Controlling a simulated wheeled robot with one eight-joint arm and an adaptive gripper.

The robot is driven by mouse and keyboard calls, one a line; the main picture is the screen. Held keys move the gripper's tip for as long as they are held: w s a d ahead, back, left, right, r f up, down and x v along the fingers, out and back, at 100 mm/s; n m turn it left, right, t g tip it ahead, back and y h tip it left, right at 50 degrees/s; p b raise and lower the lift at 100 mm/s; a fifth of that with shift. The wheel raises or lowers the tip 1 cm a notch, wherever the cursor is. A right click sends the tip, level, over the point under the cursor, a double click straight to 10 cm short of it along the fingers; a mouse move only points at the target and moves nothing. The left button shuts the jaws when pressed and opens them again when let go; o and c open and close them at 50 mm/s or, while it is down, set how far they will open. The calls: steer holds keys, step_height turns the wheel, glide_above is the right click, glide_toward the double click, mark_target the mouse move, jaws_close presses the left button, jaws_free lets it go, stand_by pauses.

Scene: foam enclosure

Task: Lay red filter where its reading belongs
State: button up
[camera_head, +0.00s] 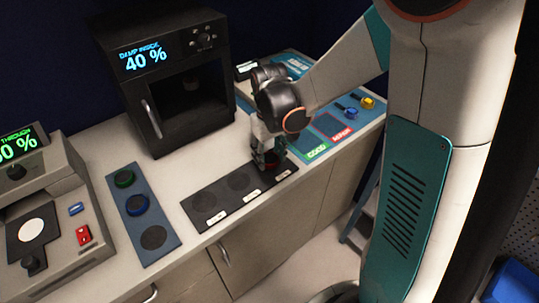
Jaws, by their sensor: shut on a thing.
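My gripper (262,162) is shut on the red filter (272,161), of which only a small red part shows beside the fingers. It is at the right-hand end of a black strip (222,210) with round spots and white labels. I cannot tell whether the filter touches the strip. The strip's left and middle spots are empty; the label print is too small to read. The meter (40,215) at the left edge has a green display (17,146), partly cut off, ending in "THROUGH" and "0 %"; its first digit is unclear. A white disc shows on its dark plate.
A black cabinet (170,85) reads "DAMP INSIDE 40 %". Right of my gripper lie a green "GOOD" pad (312,148) and a red "AGAIN" pad (333,127).

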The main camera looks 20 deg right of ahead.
mark_target(270, 158)
steer(key=shift+f, duration=0.15)
steer(key=o, duration=1.1)
step_height(270, 158, up, 12)
steer(key=p, duration=0.4)
steer(key=shift+s+r+m+t, duration=0.3)
steer(key=shift+s+r+t, duration=1)
steer(key=shift+s, duration=1.2)
steer(key=shift+s+r+m+t, duration=0.3)
steer(key=shift+s+r+t, duration=0.95)
steer(key=shift+s, duration=1.25)
steer(key=shift+s+r+m+t, duration=0.3)
steer(key=shift+s+r+t, duration=0.95)
steer(key=shift+s, duration=1.25)
